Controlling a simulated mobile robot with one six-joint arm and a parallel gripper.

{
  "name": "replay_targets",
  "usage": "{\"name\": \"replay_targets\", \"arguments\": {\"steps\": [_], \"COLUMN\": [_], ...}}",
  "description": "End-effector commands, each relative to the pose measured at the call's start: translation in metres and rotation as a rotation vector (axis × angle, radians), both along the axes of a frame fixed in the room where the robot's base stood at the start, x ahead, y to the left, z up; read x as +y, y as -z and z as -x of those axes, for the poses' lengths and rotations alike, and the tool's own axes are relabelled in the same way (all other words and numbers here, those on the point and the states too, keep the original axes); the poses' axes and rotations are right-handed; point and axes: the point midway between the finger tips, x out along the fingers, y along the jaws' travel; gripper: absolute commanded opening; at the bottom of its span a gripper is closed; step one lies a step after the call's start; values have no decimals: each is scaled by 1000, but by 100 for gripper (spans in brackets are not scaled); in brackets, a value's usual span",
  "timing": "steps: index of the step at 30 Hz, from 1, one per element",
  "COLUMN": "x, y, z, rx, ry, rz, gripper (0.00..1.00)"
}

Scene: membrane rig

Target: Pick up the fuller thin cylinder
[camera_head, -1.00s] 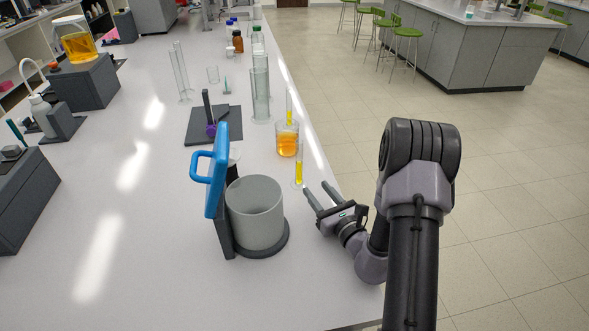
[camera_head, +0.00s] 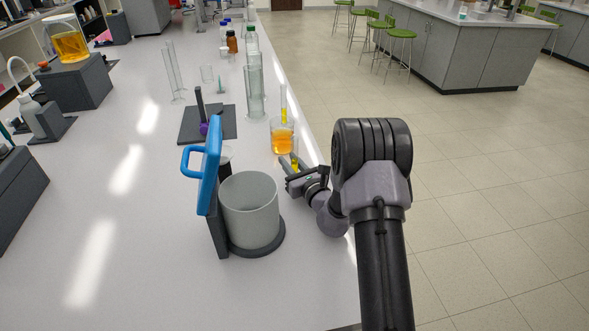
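In the earlier picture the nearer one shows the longer yellow column. My gripper's fingers are at the nearer cylinder, low over the bench; whether they touch or grip it cannot be made out.
A grey pot (camera_head: 250,212) with a raised blue lid (camera_head: 210,166) stands left of my gripper. Taller clear cylinders (camera_head: 255,90) and bottles (camera_head: 232,42) stand farther back. A dark mat (camera_head: 223,125) carries a purple-tipped item. The bench's right edge runs close by.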

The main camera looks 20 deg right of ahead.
Motion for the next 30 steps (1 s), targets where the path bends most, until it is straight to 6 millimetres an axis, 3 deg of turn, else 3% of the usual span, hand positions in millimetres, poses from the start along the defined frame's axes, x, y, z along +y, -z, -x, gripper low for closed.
{"name": "replay_targets", "arguments": {"steps": [1, 3, 14, 27, 30], "x": [0, 0, 0, 0, 3], "y": [0, 0, -1, -39, -37], "z": [0, 0, 0, 0, 11], "rx": [0, 0, 0, 0, 1], "ry": [0, 0, 0, 0, 0], "rz": [0, 0, 0, 0, -1], "gripper": [12, 0, 0, 0, 0]}}
